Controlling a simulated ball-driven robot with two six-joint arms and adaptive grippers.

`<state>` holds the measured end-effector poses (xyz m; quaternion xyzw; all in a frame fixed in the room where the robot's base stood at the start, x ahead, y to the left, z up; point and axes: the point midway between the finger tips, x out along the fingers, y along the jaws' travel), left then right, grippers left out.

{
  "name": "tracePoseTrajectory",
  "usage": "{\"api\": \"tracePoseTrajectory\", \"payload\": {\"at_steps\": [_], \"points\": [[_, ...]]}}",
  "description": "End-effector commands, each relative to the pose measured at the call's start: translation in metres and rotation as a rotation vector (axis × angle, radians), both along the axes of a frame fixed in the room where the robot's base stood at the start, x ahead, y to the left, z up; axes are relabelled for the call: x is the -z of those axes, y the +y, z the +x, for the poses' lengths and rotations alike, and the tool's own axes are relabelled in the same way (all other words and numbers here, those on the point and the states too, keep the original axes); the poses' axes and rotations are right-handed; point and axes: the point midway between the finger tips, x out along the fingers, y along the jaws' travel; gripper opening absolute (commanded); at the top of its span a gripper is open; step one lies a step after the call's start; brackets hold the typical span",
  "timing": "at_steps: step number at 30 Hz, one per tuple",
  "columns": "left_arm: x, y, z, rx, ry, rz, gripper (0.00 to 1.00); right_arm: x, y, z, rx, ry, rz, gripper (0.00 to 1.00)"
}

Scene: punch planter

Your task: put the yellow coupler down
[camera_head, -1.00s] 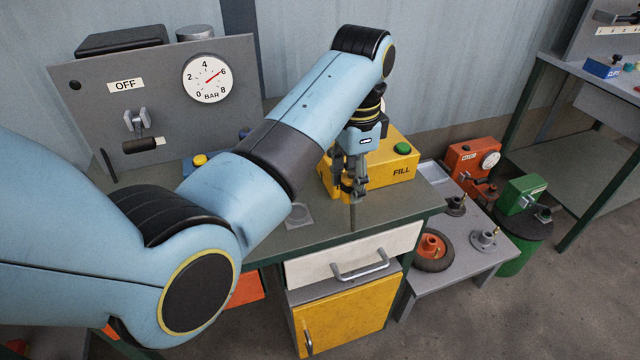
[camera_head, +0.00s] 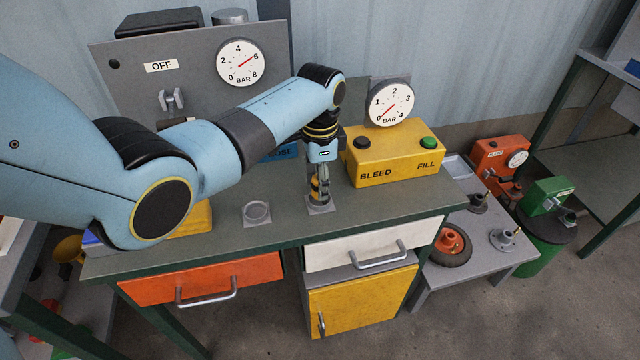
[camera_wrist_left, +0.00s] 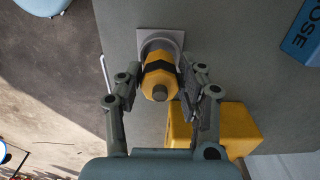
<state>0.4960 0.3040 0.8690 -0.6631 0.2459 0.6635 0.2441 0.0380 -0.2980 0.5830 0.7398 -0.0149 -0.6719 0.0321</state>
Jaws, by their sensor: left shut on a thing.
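The yellow coupler (camera_wrist_left: 159,76) has a dark band and is between the fingers of my left gripper (camera_wrist_left: 160,94), which is shut on it. In the head view, my left gripper (camera_head: 319,190) points down at the bench, and the coupler (camera_head: 315,187) shows only partly between the fingers. Its far end is at a grey ring holder on a square plate (camera_wrist_left: 174,36), also visible under the gripper in the head view (camera_head: 324,209). I cannot tell whether the coupler rests in the ring. My right gripper is not in view.
An empty round grey holder (camera_head: 257,212) is on the bench (camera_head: 225,230) to the left. The yellow BLEED/FILL box (camera_head: 395,160) with a gauge (camera_head: 390,104) stands close right of the gripper. The bench's front edge is near, above the drawers (camera_head: 365,250).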

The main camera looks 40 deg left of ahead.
Motion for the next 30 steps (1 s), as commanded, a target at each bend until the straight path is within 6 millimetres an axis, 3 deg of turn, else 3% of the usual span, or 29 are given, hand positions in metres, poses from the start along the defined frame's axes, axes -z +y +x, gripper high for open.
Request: {"api": "tracePoseTrajectory", "payload": {"at_steps": [3, 25, 26, 30], "points": [[0.010, 0.000, 0.001, 0.000, -0.001, 0.000, 0.00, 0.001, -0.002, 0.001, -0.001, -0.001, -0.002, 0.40], [0.022, 0.000, 0.001, 0.000, -0.002, 0.001, 0.00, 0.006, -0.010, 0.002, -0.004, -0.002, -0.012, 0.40], [0.022, 0.000, 0.001, 0.000, -0.002, 0.001, 0.39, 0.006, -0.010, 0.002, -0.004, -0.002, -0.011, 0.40], [0.022, 0.000, 0.000, 0.000, -0.002, 0.001, 0.57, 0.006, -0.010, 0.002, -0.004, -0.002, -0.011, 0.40]]}}
